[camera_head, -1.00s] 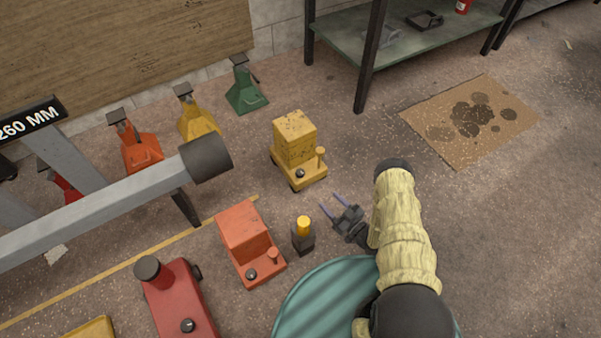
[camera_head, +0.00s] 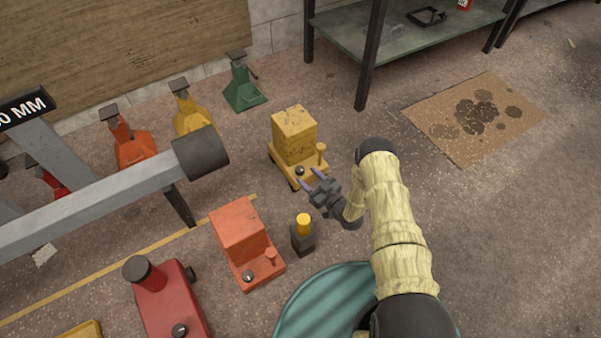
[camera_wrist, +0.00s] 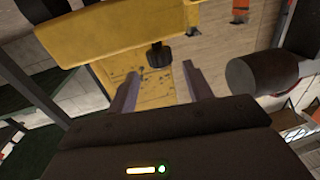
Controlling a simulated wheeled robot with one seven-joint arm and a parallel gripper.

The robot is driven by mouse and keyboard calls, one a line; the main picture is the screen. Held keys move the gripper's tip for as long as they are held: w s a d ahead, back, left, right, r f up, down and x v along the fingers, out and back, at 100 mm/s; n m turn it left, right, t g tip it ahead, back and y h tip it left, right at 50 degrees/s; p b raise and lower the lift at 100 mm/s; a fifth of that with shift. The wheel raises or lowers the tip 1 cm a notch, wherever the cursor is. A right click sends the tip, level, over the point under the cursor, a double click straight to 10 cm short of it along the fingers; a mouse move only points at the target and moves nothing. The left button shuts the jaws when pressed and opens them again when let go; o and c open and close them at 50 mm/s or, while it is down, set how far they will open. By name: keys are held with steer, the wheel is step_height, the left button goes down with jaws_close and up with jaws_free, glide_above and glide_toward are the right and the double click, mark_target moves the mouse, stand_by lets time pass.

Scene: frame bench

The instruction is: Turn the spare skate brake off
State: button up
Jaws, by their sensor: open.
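A yellow skate (camera_head: 294,140) stands on the floor in the upper middle, with a black round knob (camera_head: 300,171) and a yellow post (camera_head: 321,152) on its low front deck. An orange skate (camera_head: 238,228) with a similar knob (camera_head: 248,276) stands nearer. No label shows which is the spare. My gripper (camera_head: 313,179) is open and empty, just in front of the yellow skate's deck. In the wrist view, the yellow body (camera_wrist: 130,35) lies ahead, and a black knob (camera_wrist: 160,55) shows beyond and between my fingers (camera_wrist: 160,88). Contact is not visible.
A small dark block with a yellow cap (camera_head: 303,232) stands near the orange skate. A red machine (camera_head: 168,300) is lower left. A grey beam (camera_head: 90,205) with a black end crosses the left. Clear floor lies right, around a stained cardboard sheet (camera_head: 475,115).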

mark_target(302, 173)
steer(key=b+x, duration=0.2)
steer(key=x, duration=0.2)
steer(key=shift+a+f, duration=0.1)
steer(key=shift+a, duration=0.1)
steer(key=shift+w+a, duration=0.3)
steer(key=shift+w, duration=0.1)
steer(key=c, duration=1)
steer(key=shift+o, duration=0.2)
steer(key=shift+r, duration=0.25)
